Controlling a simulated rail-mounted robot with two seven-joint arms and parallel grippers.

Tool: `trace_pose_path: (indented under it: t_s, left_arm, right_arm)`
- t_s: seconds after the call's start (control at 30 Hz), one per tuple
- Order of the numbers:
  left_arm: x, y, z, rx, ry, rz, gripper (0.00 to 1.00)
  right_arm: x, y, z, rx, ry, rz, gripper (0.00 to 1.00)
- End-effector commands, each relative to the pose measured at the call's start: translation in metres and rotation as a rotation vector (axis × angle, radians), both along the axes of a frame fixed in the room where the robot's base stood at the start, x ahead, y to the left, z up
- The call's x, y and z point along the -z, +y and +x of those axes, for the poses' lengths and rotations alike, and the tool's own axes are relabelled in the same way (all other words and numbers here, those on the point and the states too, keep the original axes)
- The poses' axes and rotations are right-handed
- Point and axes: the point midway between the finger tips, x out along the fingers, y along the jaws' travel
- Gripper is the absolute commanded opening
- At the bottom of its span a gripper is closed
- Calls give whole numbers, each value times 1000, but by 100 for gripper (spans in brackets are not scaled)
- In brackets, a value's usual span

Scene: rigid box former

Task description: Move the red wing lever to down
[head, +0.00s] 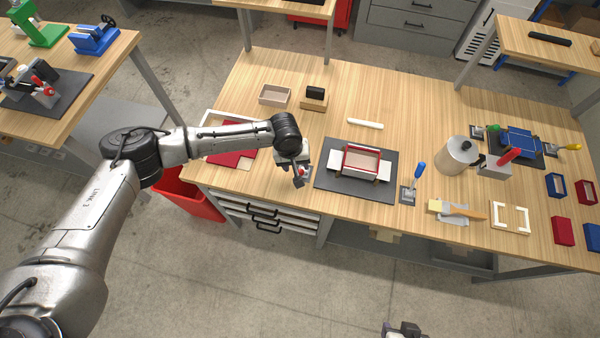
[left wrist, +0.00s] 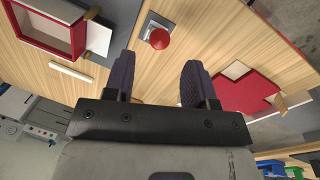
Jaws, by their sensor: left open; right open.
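The red wing lever shows as a round red knob (head: 301,172) just left of the dark former mat, partly hidden by my left gripper. In the left wrist view its red knob (left wrist: 159,38) stands over a grey base (left wrist: 148,24) and points largely toward the camera. My left gripper (head: 299,180) is at the lever; its fingertips (left wrist: 158,75) are open and empty, with the knob beyond the gap between them. The former holds a red-edged box (head: 361,160). My right gripper (head: 403,330) shows only partly at the bottom edge, away from the bench.
A blue-handled lever (head: 420,170) stands right of the former mat (head: 330,183). A grey cylinder (head: 456,156) and another red-handled device (head: 508,158) are further right. A red sheet (head: 232,157) lies left of my gripper. A white bar (head: 365,123) lies behind the former.

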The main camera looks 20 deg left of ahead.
Motion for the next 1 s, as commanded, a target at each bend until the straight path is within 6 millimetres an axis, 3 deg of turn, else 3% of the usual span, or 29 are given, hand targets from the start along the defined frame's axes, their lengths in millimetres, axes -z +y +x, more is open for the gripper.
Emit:
trace_pose_path:
  t_s: [0.2, 0.4, 0.63, 0.97, 1.0]
  left_arm:
    - [39, -6, 3, 0, 1, 2, 51]
    - [63, -9, 4, 2, 1, 2, 51]
    - [74, -11, 5, 2, 0, 0, 51]
    - [76, -11, 5, 2, -1, 1, 51]
    - [76, -11, 5, 2, -1, 1, 47]
  right_arm:
    - [0, 1, 0, 3, 1, 4, 51]
    - [1, 1, 0, 3, 1, 4, 51]
    - [2, 1, 0, 1, 0, 2, 51]
    - [2, -2, 0, -4, 1, -7, 51]
    - [2, -2, 0, -4, 1, -7, 51]
